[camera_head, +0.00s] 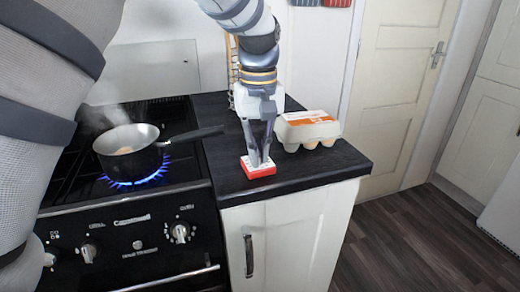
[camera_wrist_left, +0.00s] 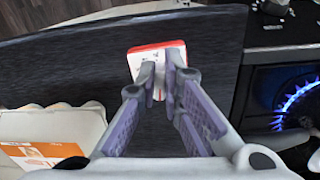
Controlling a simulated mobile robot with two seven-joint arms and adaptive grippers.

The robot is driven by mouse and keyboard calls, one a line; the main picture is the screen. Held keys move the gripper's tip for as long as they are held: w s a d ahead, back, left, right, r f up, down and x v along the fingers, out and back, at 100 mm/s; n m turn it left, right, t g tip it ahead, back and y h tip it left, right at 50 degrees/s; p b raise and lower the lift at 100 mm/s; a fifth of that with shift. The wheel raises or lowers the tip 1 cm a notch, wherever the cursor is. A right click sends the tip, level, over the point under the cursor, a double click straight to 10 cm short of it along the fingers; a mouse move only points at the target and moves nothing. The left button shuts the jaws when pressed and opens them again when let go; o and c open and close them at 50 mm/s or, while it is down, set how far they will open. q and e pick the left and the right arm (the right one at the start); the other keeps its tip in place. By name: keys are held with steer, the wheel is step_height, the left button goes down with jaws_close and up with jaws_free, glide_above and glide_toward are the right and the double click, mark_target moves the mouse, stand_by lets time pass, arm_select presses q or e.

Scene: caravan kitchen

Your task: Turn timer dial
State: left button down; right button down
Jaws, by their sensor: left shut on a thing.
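The timer (camera_head: 259,173) is a small red block with a white top. It lies on the dark countertop near its front edge in the head view, and it also shows in the left wrist view (camera_wrist_left: 150,48). My left gripper (camera_head: 259,163) comes down on it from above. Its fingertips (camera_wrist_left: 159,92) are close together at the middle of the timer's top, shut on the dial. The fingers hide most of the dial. My right gripper is not in view.
An egg carton (camera_head: 308,128) stands right of the gripper on the counter. At the left, a steaming saucepan (camera_head: 128,147) sits over a lit blue flame (camera_head: 140,180), its handle reaching toward the counter. Bare countertop (camera_head: 325,160) lies right of the timer.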

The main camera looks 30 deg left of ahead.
arm_select(q)
steer(key=m, duration=0.2)
steer(key=shift+s+a+m, duration=0.1)
steer(key=shift+a+m, duration=0.05)
steer(key=shift+m, duration=0.25)
steer(key=c, duration=1.7)
jaws_free()
step_height(320, 180, up, 12)
steer(key=shift+r, duration=0.1)
